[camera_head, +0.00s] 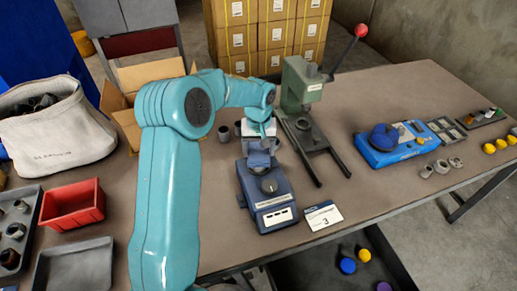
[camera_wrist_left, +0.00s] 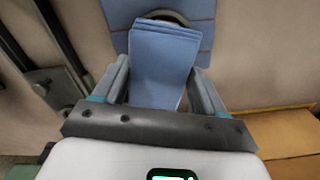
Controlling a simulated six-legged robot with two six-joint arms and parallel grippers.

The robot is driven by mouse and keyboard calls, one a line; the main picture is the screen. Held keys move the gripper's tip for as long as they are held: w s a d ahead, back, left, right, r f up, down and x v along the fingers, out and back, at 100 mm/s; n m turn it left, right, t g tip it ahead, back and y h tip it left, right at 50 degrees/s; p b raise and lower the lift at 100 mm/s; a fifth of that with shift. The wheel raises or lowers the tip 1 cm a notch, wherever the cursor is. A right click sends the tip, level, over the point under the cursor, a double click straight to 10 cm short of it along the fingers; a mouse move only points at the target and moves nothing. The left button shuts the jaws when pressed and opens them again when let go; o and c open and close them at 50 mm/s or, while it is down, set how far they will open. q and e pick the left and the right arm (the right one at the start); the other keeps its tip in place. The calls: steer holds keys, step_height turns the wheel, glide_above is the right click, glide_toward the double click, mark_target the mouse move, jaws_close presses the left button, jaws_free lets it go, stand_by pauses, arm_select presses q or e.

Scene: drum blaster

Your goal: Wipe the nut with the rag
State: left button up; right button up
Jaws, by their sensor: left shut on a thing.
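My left gripper (camera_head: 262,138) is shut on a folded blue rag and hangs over the blue bench device (camera_head: 272,212) in the middle of the table. In the left wrist view the rag (camera_wrist_left: 163,65) stands between the two fingers of the left gripper (camera_wrist_left: 160,90). Beyond it lies a blue surface with a dark round shape (camera_wrist_left: 165,16), mostly hidden by the rag. I cannot tell whether that shape is the nut, or whether the rag touches it. My right gripper is not in view.
A green press (camera_head: 300,85) with a red-knobbed lever stands just right of the gripper. A numbered card (camera_head: 323,216) lies beside the device. Several metal parts (camera_head: 440,167) lie near a blue machine (camera_head: 385,147). A red bin (camera_head: 73,206) and grey tray (camera_head: 75,268) stand left.

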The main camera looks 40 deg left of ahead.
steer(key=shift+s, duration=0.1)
arm_select(q)
step_height(320, 180, up, 5)
steer(key=p, duration=0.4)
steer(key=shift+r, duration=0.2)
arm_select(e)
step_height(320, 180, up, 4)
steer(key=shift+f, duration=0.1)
arm_select(q)
steer(key=shift+w+r, duration=0.1)
steer(key=shift+r, duration=0.25)
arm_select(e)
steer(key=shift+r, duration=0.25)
arm_select(q)
steer(key=shift+s, duration=0.2)
